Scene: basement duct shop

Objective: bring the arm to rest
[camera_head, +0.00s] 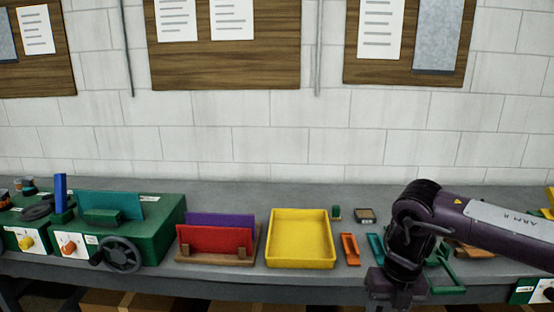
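My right arm enters from the right edge, dark purple with a pale label panel. It bends down at the wrist, and the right gripper (396,290) hangs at the bottom edge of the picture, in front of the bench. Its fingertips are not clearly visible, so I cannot tell whether it is open or holds anything. The arm hides part of the bench top and some items behind it. My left arm and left gripper are not in view.
The grey bench (345,197) runs along a white block wall. On it stand a green machine (160,232) with a handwheel, a rack (217,257) with red and purple sheets, and a yellow tray (300,257). Small orange (349,250) and teal (375,248) pieces lie beside the arm.

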